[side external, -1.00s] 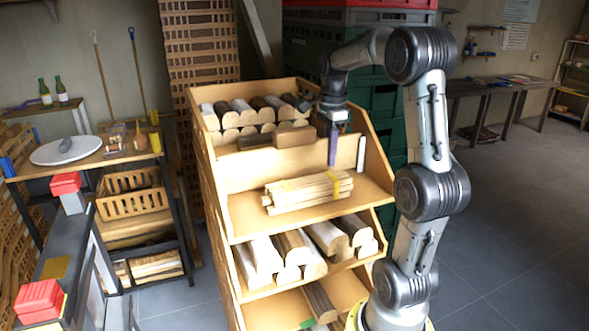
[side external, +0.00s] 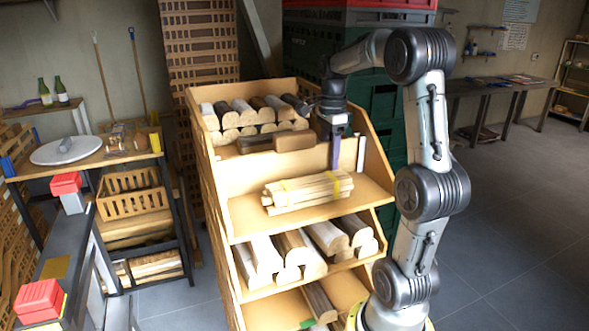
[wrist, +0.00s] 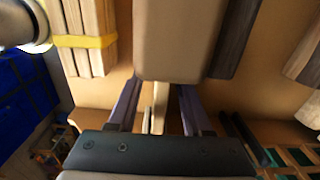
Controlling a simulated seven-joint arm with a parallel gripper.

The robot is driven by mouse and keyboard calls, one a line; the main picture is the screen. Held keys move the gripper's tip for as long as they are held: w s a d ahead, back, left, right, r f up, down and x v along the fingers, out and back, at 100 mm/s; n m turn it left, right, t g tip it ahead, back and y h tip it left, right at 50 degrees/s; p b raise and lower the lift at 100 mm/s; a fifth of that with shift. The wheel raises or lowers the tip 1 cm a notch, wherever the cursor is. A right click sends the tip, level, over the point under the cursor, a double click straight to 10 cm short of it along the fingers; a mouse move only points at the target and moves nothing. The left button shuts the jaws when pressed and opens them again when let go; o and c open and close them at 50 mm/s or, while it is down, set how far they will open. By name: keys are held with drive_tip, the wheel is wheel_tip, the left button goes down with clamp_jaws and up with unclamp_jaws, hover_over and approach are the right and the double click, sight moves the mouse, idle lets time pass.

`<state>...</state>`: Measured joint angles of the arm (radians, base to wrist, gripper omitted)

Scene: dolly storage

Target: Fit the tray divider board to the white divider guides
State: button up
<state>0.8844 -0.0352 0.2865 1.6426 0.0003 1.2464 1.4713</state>
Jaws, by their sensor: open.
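A tan board with rounded corners (side external: 295,139), which looks like the divider board, lies on the upper tier of the wooden rack, in front of the short logs. In the wrist view the board (wrist: 178,40) fills the top middle, beyond my fingertips. A white upright guide (side external: 361,153) stands by the rack's right side wall. My gripper (side external: 335,158) is just right of the board, pointing down, with its purple fingers apart. In the wrist view a pale strip (wrist: 160,105) lies between the open fingers; I cannot tell whether it is a guide. The other guides are hidden or unclear.
A strapped bundle of pale sticks (side external: 308,189) lies on the shelf in front of my gripper. Stacked short logs (side external: 250,113) fill the tier behind the board. The rack's right side wall (side external: 376,160) is close to my gripper. Bare shelf shows near the bundle.

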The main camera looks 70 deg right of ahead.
wheel_tip(320, 180, up, 14)
drive_tip(key=shift+f, duration=0.15)
idle(0.4)
